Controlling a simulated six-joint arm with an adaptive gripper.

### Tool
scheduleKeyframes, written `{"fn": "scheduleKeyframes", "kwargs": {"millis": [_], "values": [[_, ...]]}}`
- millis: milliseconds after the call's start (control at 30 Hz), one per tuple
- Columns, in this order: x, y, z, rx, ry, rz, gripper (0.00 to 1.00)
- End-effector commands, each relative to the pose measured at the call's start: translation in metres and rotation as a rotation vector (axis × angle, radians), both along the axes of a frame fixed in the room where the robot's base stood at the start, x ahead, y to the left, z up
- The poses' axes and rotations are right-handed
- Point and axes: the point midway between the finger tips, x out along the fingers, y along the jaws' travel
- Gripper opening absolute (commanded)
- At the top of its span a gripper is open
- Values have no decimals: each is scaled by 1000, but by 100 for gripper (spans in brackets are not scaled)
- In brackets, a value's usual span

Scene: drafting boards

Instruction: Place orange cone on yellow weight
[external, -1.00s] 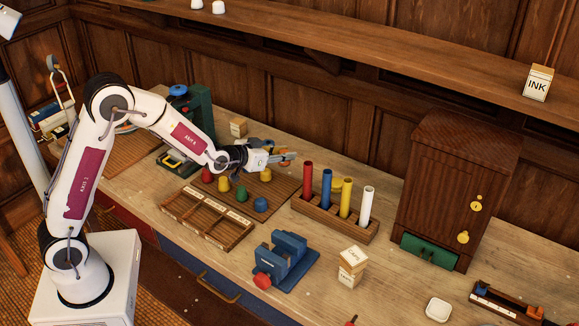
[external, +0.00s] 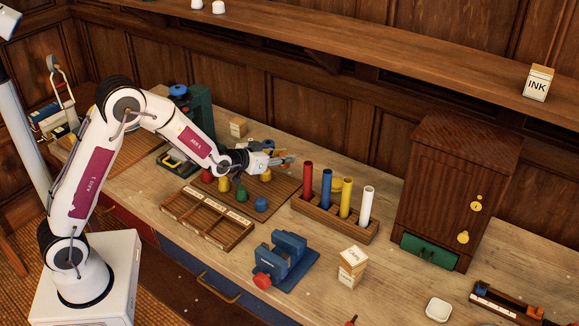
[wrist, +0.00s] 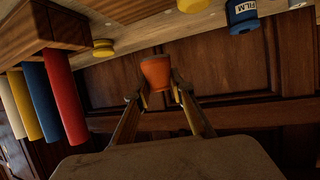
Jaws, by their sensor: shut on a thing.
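The orange cone (wrist: 156,72) is between the two fingertips of my gripper (wrist: 160,90) in the wrist view. My gripper is shut on it and holds it in the air. In the external view my gripper (external: 287,160) is above the back of the bench, left of the tube rack, and the cone is too small to make out clearly. A low round yellow piece, seemingly the yellow weight (wrist: 103,47), shows beside the rack in the wrist view. In the external view it sits behind the tubes (external: 337,184), partly hidden, to the right of my gripper and apart from it.
The wooden rack (external: 312,208) with upright red, blue, yellow and white tubes stands in front of the yellow piece. A board with coloured pieces lies below my gripper. A brown cabinet (external: 455,190) stands to the right. A blue film canister (wrist: 243,14) shows in the wrist view.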

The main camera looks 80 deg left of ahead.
Motion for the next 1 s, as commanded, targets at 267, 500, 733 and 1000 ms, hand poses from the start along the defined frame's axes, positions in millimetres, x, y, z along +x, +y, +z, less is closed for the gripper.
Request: {"fn": "scheduleKeyframes", "kwargs": {"millis": [267, 500, 733, 1000], "values": [[34, 16, 5, 3, -2, -81, 1], [60, 22, 15, 3, -2, -150, 1], [80, 24, 23, 2, -3, -207, 1], [98, 24, 31, 3, -1, -267, 1]]}}
